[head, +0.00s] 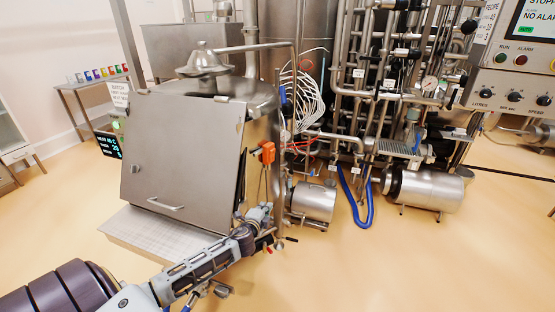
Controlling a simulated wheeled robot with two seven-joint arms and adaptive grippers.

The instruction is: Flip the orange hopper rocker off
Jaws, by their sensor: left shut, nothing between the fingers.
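An orange part (267,152), which looks like the hopper rocker, sits on the right side of the steel hopper, beside its closed front panel. It is too small to tell which way it is tipped. My left arm comes in from the lower left, across the grated step in front of the hopper. My left gripper (266,230) is shut and empty, below the orange part and apart from it. Its fingertips are small and hard to make out against the pipes. My right gripper is not in view.
The hopper's front panel (180,150) has a handle. A grated step (140,228) juts out below it. Steel motors (425,188), a blue hose (357,205) and dense piping stand to the right. A control panel (515,75) is at upper right. The front right floor is clear.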

